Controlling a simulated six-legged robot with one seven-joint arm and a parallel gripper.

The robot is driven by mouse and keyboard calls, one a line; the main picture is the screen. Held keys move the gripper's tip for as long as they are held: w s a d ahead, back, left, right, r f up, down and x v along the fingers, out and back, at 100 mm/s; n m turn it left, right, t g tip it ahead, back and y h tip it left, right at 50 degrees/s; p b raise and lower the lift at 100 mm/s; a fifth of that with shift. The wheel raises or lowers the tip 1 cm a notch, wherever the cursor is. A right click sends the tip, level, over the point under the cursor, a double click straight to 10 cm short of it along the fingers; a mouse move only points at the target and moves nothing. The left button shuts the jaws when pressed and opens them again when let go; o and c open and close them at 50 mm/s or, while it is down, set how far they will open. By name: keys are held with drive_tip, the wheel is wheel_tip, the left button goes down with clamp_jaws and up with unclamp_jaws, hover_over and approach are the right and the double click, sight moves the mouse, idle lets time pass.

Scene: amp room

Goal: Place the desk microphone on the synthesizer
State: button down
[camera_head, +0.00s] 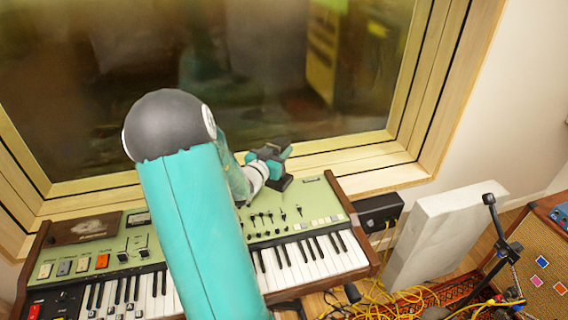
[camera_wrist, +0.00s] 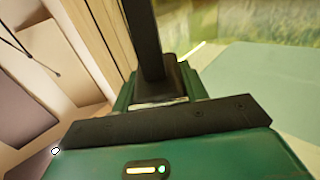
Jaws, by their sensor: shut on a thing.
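The synthesizer (camera_head: 320,203) has a pale green panel, wooden ends and black and white keys; my arm covers its middle. Its pale green surface also shows at the right of the wrist view (camera_wrist: 265,85). My gripper (camera_head: 274,158) is over the synthesizer's back edge, near the window sill. In the wrist view, my gripper (camera_wrist: 160,92) is shut on a dark upright post with a wider block at its end, which I take as the desk microphone (camera_wrist: 150,40). In the head view it is hard to tell from the dark gripper parts. I cannot tell whether it touches the panel.
A wood-framed window (camera_head: 260,80) stands close behind the synthesizer. A black box (camera_head: 380,210) and a white panel (camera_head: 440,235) are at its right. A black stand (camera_head: 503,245), yellow cables (camera_head: 400,305) and an amplifier (camera_head: 540,255) are farther right.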

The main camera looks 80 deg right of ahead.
drive_tip(key=d+f, duration=0.1)
drive_tip(key=f, duration=0.1)
drive_tip(key=d+f, duration=0.2)
drive_tip(key=shift+s+d, duration=0.15)
drive_tip(key=shift+d, duration=0.1)
drive_tip(key=shift+d+f, duration=0.2)
drive_tip(key=shift+f, duration=1.7)
drive_tip(key=c, duration=0.8)
unclamp_jaws()
drive_tip(key=shift+f, duration=0.1)
drive_tip(key=shift+o, duration=0.2)
drive_tip(key=v, duration=1.2)
